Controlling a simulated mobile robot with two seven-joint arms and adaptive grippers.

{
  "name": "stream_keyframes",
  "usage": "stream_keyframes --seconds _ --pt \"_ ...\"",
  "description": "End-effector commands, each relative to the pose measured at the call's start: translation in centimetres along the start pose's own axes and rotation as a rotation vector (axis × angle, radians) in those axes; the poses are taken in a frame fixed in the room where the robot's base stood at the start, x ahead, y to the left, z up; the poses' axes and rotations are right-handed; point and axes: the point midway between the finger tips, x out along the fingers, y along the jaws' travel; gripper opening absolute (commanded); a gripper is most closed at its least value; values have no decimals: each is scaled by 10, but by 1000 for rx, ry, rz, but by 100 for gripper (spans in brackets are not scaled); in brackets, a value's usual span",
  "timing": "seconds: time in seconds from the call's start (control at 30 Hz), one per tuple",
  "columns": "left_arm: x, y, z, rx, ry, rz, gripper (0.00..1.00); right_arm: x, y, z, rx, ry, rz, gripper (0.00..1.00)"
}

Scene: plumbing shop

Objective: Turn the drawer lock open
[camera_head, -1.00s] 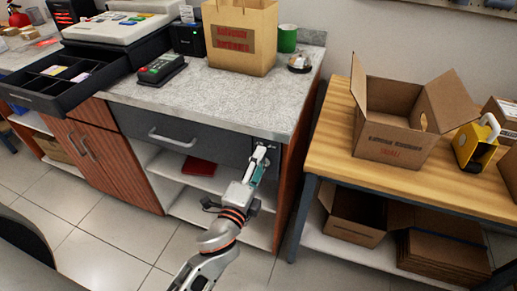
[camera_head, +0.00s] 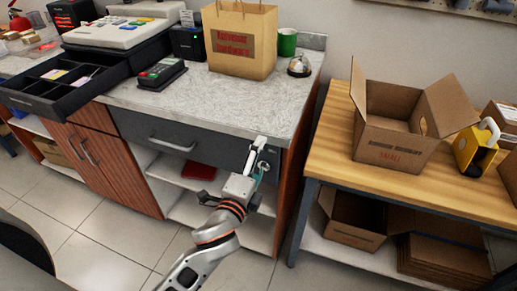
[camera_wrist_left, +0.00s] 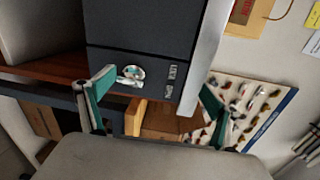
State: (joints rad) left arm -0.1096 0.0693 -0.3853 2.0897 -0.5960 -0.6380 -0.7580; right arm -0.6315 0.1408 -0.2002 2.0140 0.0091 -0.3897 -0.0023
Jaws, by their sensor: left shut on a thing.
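The drawer lock (camera_wrist_left: 132,75) is a small round metal piece with a short lever, on the dark grey drawer front (camera_wrist_left: 140,40). Small printed labels (camera_wrist_left: 170,80) sit beside it. In the head view the lock (camera_head: 264,166) is at the right end of the drawer, partly covered by my left gripper (camera_head: 259,162). My left gripper (camera_wrist_left: 157,97) shows two teal-padded fingers spread apart, with a clear gap. The lock is seen between them, nearer the left finger; I see nothing pinched. The drawer is closed flush under the counter. My right gripper is not in view.
The counter (camera_head: 225,105) holds a paper bag (camera_head: 240,70), a bell (camera_head: 299,66), a green mug (camera_head: 287,42) and a card terminal (camera_head: 162,74). A wooden table (camera_head: 335,160) with an open box (camera_head: 390,155) stands on the right. Open shelves lie below the drawer.

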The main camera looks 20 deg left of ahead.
Motion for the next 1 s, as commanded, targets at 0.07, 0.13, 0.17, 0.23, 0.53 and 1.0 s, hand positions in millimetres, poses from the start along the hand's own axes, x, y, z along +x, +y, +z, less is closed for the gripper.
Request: stream_keyframes --seconds 0.07,0.13,0.17,0.23,0.53,1.0 --pt "-4 -24 -1 -13 5 -43 72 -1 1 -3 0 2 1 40" --pt "-9 -22 -1 -13 5 -42 69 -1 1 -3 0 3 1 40" --pt "-11 -22 -1 -13 5 -41 68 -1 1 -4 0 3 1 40" --pt "-15 -22 -1 -13 6 -42 59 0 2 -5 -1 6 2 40" --pt "-35 -11 0 -11 4 -27 46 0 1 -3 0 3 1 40" --pt "-64 -4 0 -10 4 -21 46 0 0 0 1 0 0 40"
